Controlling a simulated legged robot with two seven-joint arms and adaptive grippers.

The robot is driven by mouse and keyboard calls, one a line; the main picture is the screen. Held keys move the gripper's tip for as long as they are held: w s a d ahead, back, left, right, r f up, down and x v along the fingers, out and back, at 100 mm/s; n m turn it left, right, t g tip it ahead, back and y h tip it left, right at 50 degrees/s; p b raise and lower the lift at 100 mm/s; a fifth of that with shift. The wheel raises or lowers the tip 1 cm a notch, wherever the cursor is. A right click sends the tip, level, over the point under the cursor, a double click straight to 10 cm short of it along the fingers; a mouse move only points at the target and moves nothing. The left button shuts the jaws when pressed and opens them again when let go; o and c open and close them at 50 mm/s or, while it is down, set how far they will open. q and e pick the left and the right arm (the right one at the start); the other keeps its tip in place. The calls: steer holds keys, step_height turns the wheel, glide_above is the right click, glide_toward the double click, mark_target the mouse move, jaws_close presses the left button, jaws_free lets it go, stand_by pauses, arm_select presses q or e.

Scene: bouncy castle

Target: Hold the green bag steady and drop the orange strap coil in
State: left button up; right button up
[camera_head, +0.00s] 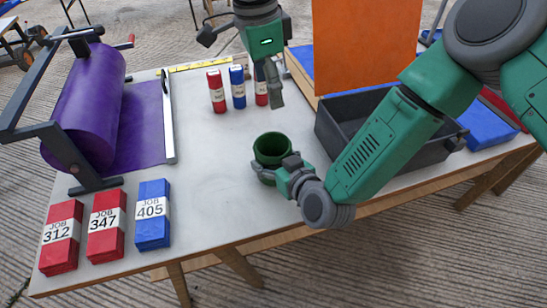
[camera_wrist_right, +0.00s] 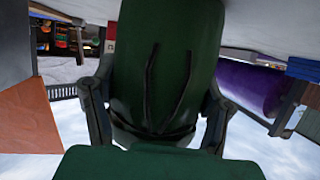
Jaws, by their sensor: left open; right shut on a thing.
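The green bag (camera_head: 272,148) stands upright on the pale table, its round open mouth facing up. My right gripper (camera_head: 266,175) is shut on its near side. In the right wrist view the bag (camera_wrist_right: 160,70) fills the middle, with dark cords down its side and a gripper finger on either side. My left gripper (camera_head: 268,88) is open above and behind the bag, apart from it and in front of the small blocks. I cannot make out an orange strap coil in either view. The inside of the bag looks dark green, and its bottom is hidden.
A purple roll (camera_head: 90,105) stands at the left. Blocks labelled 312 (camera_head: 61,237), 347 (camera_head: 107,224) and 405 (camera_head: 153,215) lie at the front left. A dark grey bin (camera_head: 345,140) and an upright orange panel (camera_head: 365,45) are at the right. The table middle is clear.

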steer(key=shift+f, duration=0.1)
steer(key=o, duration=1.5)
steer(key=shift+s, duration=0.1)
steer(key=v, duration=1.2)
steer(key=shift+d, duration=0.1)
